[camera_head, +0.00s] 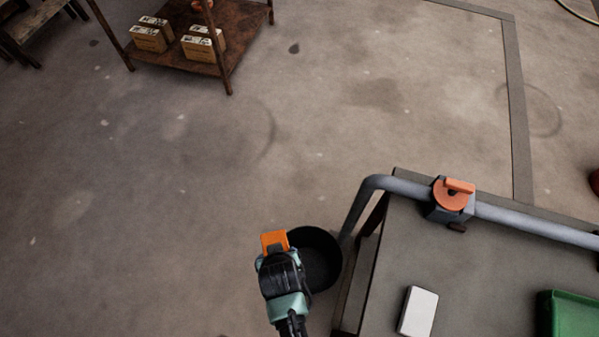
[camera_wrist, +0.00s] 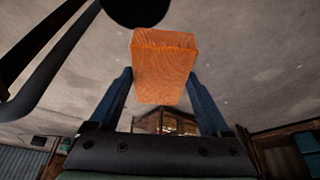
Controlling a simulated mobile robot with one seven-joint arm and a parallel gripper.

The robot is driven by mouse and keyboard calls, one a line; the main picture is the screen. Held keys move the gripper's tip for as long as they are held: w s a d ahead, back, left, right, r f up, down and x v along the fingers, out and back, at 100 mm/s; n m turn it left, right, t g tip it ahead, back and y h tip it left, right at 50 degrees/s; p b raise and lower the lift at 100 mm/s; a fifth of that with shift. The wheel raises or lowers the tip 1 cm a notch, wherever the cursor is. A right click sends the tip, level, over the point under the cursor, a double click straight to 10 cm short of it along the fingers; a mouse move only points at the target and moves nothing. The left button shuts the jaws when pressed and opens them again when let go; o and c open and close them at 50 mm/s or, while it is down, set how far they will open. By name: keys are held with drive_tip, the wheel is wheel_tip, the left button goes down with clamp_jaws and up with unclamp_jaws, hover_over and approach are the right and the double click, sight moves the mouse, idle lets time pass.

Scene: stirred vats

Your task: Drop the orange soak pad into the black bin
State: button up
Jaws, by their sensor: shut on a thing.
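The orange soak pad (camera_wrist: 165,70) is a small block held between the two fingers of my gripper (camera_wrist: 167,98). In the head view the pad (camera_head: 274,241) sticks out past the end of my gripper (camera_head: 277,252). The black bin (camera_head: 320,262) is round and stands on the floor, just right of my gripper in the head view, partly hidden behind it. The pad appears beside the bin's left edge there. In the wrist view the bin (camera_wrist: 138,8) shows at the top edge, beyond the pad. I cannot tell the pad's height above the bin.
A grey table (camera_head: 470,270) stands right of the bin, with a grey pipe (camera_head: 385,184), an orange-handled valve (camera_head: 453,198), a white block (camera_head: 418,311) and a green tray (camera_head: 572,315). A brown shelf (camera_head: 205,60) with boxes stands upper left. The floor left of the bin is clear.

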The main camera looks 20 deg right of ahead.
drive_tip(key=w+d+f+m+b, duration=0.1)
drive_tip(key=d+f+b, duration=0.2)
drive_tip(key=f+b, duration=0.9)
drive_tip(key=w+d+f+m+h+b, duration=0.1)
drive_tip(key=d+f+b, duration=0.3)
drive_tip(key=f+b, duration=0.9)
drive_tip(key=w+d+f+m+b, duration=0.2)
drive_tip(key=d+f+b, duration=0.2)
drive_tip(key=f+b, duration=0.8)
drive_tip(key=b, duration=0.4)
drive_tip(key=shift+w+d+f+h, duration=0.15)
drive_tip(key=shift+d+f+h, duration=0.05)
drive_tip(key=shift+f+h, duration=0.1)
drive_tip(key=o, duration=1.1)
drive_tip(key=shift+o, duration=0.2)
drive_tip(key=p+v, duration=0.7)
drive_tip(key=v, duration=0.6)
drive_tip(key=shift+w+p, duration=0.15)
drive_tip(key=shift+p, duration=0.2)
